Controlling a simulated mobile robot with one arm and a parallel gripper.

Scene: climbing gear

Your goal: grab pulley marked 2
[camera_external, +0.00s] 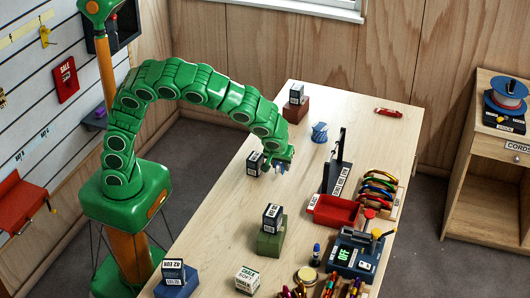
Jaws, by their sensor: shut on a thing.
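My gripper (281,167) is at the end of the green arm, low over the left-middle of the table. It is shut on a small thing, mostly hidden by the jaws. Its shape and any mark cannot be made out, so I cannot tell whether it is the pulley marked 2. A dark block with a white label (255,163) is just left of the gripper. I cannot tell whether they touch. A small blue object (320,132) lies apart, to the upper right of the gripper. No number 2 can be clearly read on a pulley.
The wooden table (225,222) has labelled boxes on a brown stand (293,110), a green stand (270,242) and a blue stand (177,287). A black upright post (340,160), red tray (334,211) and rack of coloured rings (379,190) stand to the right.

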